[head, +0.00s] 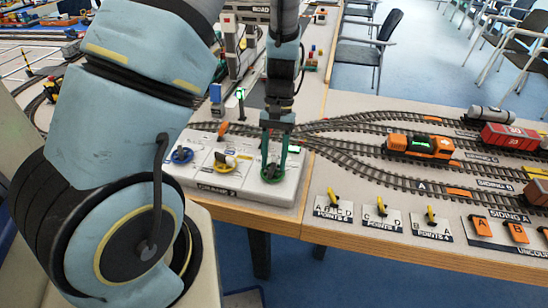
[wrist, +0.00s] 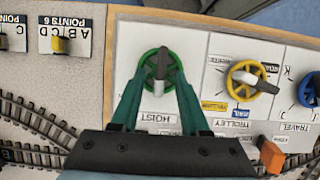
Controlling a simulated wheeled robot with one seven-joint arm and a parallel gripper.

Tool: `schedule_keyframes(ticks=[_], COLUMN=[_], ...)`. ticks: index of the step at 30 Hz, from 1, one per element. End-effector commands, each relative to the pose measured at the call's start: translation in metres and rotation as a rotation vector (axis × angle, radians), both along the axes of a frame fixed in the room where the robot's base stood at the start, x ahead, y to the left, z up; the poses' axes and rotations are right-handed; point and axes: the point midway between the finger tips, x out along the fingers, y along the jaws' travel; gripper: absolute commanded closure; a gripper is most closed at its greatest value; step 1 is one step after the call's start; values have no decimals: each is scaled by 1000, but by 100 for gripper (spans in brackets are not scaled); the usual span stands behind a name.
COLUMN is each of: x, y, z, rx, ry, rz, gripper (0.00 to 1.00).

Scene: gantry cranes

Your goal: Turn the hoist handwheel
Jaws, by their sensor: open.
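The hoist handwheel (wrist: 163,57) is a green ring with a pale hub and a dark grip, on a white panel labelled HOIST (wrist: 158,118). In the head view the same green wheel (head: 271,177) sits at the right end of the control box. My gripper (wrist: 158,80) is open, with its green fingers reaching to the near left and right sides of the wheel and the hub between them. In the head view my gripper (head: 274,165) points down at the wheel and partly hides it. I cannot tell whether the fingertips touch the wheel.
The yellow trolley wheel (wrist: 252,80) and the blue travel wheel (wrist: 312,92) are beside the hoist wheel. An orange block (wrist: 271,156) stands near the panel's edge. Yellow point levers (head: 332,198) and tracks with an orange locomotive (head: 418,146) lie right of the box.

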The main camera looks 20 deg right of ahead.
Motion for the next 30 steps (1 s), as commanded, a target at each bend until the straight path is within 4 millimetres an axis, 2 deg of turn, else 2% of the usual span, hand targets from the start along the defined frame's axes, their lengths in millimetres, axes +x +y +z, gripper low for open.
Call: schedule_keyframes(ticks=[8, 21, 25, 30], x=[3, 30, 35, 36], y=[-2, -16, -18, -19], z=[6, 79, 93, 100], rx=[-1, -3, 0, 0], ry=[-1, -4, -1, 1], rz=[-1, -1, 0, 0], gripper=[55, 55, 55, 55])
